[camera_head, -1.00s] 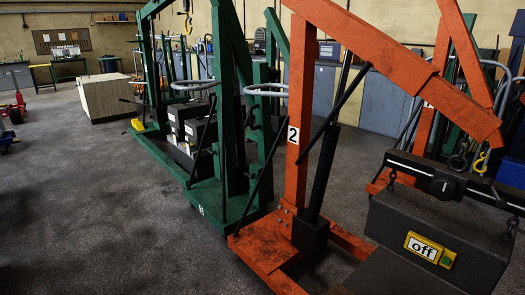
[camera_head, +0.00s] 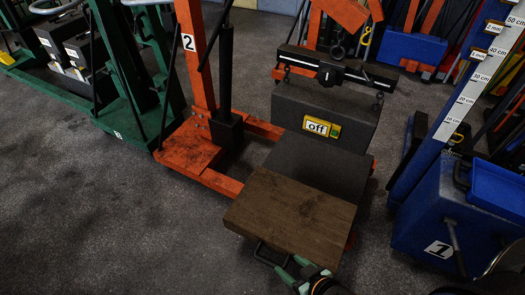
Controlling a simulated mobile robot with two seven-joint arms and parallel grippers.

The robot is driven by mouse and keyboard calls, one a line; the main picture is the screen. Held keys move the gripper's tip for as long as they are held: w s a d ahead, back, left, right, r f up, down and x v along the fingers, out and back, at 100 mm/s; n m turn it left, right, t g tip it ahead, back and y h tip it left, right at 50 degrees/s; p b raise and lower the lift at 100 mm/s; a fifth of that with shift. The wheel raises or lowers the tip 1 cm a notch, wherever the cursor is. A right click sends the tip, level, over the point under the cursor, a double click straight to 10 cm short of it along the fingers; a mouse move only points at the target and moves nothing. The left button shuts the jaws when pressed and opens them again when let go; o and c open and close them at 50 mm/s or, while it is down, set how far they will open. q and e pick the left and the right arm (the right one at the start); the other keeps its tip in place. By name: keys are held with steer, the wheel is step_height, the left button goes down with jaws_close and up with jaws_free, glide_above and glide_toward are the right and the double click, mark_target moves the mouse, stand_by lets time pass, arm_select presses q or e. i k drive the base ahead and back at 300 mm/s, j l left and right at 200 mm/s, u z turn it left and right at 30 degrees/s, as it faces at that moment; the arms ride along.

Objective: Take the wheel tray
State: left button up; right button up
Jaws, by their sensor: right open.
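A brown wooden slab (camera_head: 290,211) with a dark loop handle (camera_head: 264,255) on its near edge shows in the lower middle of the head view. I cannot tell if it is the wheel tray. A blue tray (camera_head: 497,184) sits on a blue block marked 1 at the right. My right gripper (camera_head: 290,271), with green fingers, is open at the bottom, close to the slab's near edge and handle. I cannot tell if it touches the handle. My left gripper is not in view.
An orange crane (camera_head: 208,60) marked 2 stands behind the slab. A dark grey block (camera_head: 335,118) with an "off" sign is under a black beam. A blue post (camera_head: 455,105) with a centimetre scale rises at the right. Grey floor (camera_head: 90,225) is free at the left.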

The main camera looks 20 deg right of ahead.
mark_target(500, 191)
steer(key=k+l+z, duration=0.1)
steer(key=z, duration=0.2)
steer(key=k+l+z, duration=0.25)
steer(key=i+j+z, duration=0.1)
steer(key=z, duration=1.75)
steer(key=i+l, duration=0.15)
steer(key=l, duration=0.15)
steer(key=i+l+u, duration=0.1)
steer(key=l, duration=0.2)
steer(key=i+l, duration=0.15)
steer(key=l, duration=0.15)
steer(key=i+l+u, duration=0.4)
steer(key=i+l, duration=0.2)
steer(key=l, duration=0.25)
